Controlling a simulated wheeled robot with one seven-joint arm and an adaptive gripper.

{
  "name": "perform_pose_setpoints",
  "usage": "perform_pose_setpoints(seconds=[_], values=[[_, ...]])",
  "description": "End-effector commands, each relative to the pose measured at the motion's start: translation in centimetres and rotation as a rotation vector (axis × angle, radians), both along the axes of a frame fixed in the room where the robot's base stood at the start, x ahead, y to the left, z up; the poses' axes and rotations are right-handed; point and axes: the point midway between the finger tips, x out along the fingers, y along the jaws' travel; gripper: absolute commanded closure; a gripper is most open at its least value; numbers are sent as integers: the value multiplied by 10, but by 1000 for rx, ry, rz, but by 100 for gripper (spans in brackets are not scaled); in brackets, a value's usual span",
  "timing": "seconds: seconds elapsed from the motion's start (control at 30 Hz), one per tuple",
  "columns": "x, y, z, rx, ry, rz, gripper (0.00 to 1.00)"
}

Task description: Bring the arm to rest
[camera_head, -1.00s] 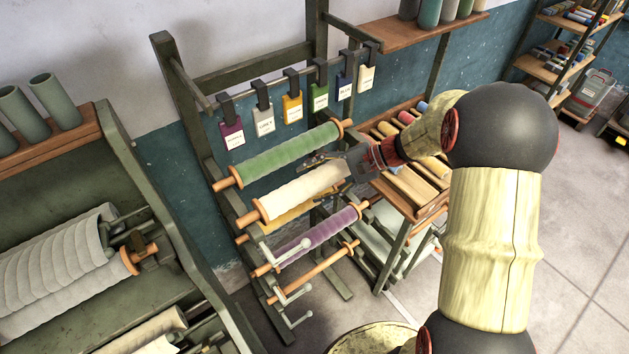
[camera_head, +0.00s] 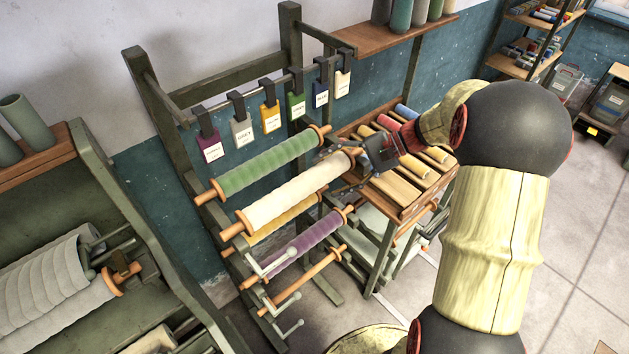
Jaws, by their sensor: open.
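My gripper (camera_head: 345,165) is open at the right end of the cream roll (camera_head: 298,196) on the rack. Its dark fingers spread near the ends of the cream roll and the green roll (camera_head: 266,163); I cannot tell whether they touch either one. My arm (camera_head: 490,240) rises at the right of the view and bends over to the left down to the gripper. No roll is seen held in the jaws.
The green rack (camera_head: 163,110) also bears a yellow roll (camera_head: 285,221), a purple roll (camera_head: 308,241) and a bare rod. Coloured tags (camera_head: 270,117) hang above. A tray table (camera_head: 395,205) with several rolls stands just right. Open floor (camera_head: 580,240) lies farther right.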

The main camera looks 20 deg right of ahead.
Motion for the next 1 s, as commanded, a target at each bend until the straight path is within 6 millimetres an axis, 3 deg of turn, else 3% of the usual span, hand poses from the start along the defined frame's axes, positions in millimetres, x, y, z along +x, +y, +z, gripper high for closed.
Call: perform_pose_setpoints(seconds=[0.2, 0.73, 0.87, 1.0], values=[[-4, -13, 8, 1, -1, -1, 32], [-5, -13, 8, -2, -1, 2, 32], [-13, 2, 6, -58, -3, 41, 32], [-44, 37, -3, -232, -16, 149, 32]])
